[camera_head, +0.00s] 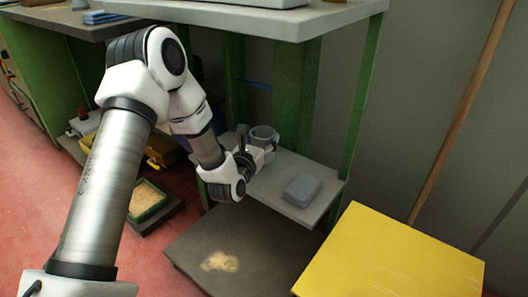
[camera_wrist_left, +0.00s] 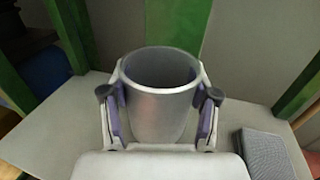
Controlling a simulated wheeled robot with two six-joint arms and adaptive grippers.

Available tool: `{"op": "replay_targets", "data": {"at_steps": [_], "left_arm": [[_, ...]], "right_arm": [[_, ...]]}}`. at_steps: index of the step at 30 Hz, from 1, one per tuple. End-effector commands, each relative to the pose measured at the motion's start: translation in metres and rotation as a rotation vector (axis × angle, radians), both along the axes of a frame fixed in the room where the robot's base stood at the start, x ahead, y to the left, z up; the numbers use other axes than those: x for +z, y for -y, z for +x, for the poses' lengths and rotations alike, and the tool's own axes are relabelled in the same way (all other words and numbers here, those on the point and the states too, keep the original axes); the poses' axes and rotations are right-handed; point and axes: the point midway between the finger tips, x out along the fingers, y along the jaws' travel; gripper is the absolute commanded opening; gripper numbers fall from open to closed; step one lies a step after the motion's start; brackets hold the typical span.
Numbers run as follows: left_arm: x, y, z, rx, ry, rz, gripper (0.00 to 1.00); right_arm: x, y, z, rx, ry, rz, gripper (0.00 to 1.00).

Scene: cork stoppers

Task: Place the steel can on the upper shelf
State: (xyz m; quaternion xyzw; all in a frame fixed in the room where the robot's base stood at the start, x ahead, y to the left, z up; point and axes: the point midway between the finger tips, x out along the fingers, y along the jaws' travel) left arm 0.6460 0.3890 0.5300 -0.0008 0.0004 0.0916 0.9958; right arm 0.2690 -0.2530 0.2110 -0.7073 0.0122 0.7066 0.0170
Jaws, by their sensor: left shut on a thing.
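The steel can (camera_head: 264,132) is an open-topped grey cylinder, upright over the light grey upper shelf (camera_head: 330,190) of the green-framed unit. My left gripper (camera_head: 261,148) is shut on it. In the left wrist view, the can (camera_wrist_left: 160,115) sits between the two fingers of the gripper (camera_wrist_left: 160,95), one on each side, with its rim facing up and its inside looking empty. The can's base is hidden by the gripper, so I cannot tell whether it touches the shelf (camera_wrist_left: 65,135). My right gripper is not in view.
A grey block (camera_head: 302,190) lies on the upper shelf, right of the can; it also shows in the left wrist view (camera_wrist_left: 265,147). The dark lower shelf (camera_head: 270,255) bears a pale patch. Green posts and a worktop (camera_head: 250,20) frame the space. A yellow panel (camera_head: 390,260) stands right.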

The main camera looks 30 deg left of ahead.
Motion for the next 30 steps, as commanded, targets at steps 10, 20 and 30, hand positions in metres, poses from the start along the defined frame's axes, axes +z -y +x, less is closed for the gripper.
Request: {"op": "replay_targets", "data": {"at_steps": [10, 20, 30], "left_arm": [[-0.036, -0.001, 0.007, 0.000, 0.001, 0.000, 0.25], [-0.038, -0.001, 0.007, 0.000, 0.000, 0.001, 0.85], [-0.036, -0.001, 0.007, 0.000, 0.000, 0.001, 0.85]], "right_arm": [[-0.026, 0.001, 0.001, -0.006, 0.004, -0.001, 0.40], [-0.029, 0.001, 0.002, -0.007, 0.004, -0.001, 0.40], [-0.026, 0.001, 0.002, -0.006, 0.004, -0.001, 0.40]]}}
